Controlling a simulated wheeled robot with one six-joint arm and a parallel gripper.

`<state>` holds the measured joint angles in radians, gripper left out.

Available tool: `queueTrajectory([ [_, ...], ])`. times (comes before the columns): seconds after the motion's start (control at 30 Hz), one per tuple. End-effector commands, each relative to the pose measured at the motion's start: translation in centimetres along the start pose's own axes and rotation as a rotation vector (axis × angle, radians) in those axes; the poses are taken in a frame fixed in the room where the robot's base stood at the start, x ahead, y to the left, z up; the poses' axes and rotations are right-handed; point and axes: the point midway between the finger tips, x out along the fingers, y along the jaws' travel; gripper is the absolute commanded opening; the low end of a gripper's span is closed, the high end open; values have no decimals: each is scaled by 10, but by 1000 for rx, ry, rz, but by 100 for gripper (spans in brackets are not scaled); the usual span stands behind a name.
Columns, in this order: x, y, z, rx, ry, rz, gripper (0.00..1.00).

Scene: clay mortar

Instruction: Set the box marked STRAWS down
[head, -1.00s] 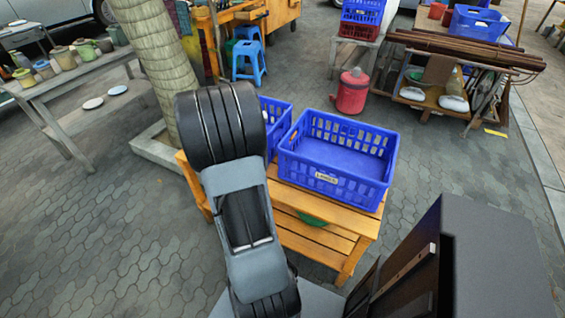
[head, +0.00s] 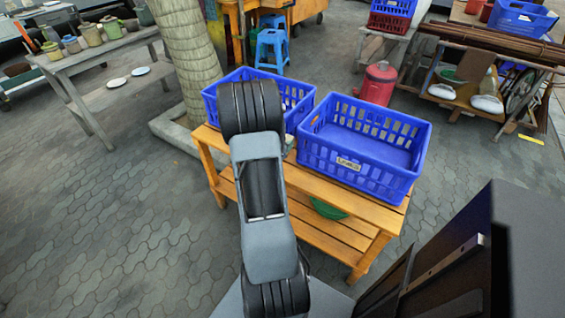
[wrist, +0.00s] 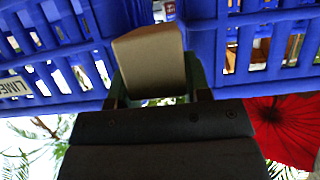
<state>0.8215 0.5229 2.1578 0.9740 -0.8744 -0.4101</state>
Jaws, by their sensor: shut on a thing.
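A plain tan box (wrist: 150,60) shows between the two dark fingers of my gripper (wrist: 153,80) in the wrist view. My gripper is shut on it; no STRAWS marking shows on the visible face. Blue crate walls lie behind the box there, and one carries a partly cut-off label (wrist: 15,88). In the head view my arm hides the gripper and box. My arm's upper end overlaps the left blue crate (head: 220,92). Whether the box is above or beside that crate I cannot tell.
A right blue crate (head: 395,183), labelled and empty-looking, stands beside the left one on a wooden slatted bench (head: 300,230). A green item (head: 328,209) lies on its lower shelf. A red canister (head: 378,84) stands behind. A tree trunk (head: 185,50) rises behind the left crate.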

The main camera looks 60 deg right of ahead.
Motion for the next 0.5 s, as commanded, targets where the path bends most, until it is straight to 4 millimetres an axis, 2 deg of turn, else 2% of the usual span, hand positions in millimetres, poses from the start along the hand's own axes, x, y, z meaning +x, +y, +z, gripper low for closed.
queueTrajectory([
  [0.03, 5, 0, 12, -2, -1, 1, 21],
  [0.13, 10, 0, 23, 0, 0, 0, 21],
  [0.5, 17, 0, 41, 0, 1, 1, 21],
])
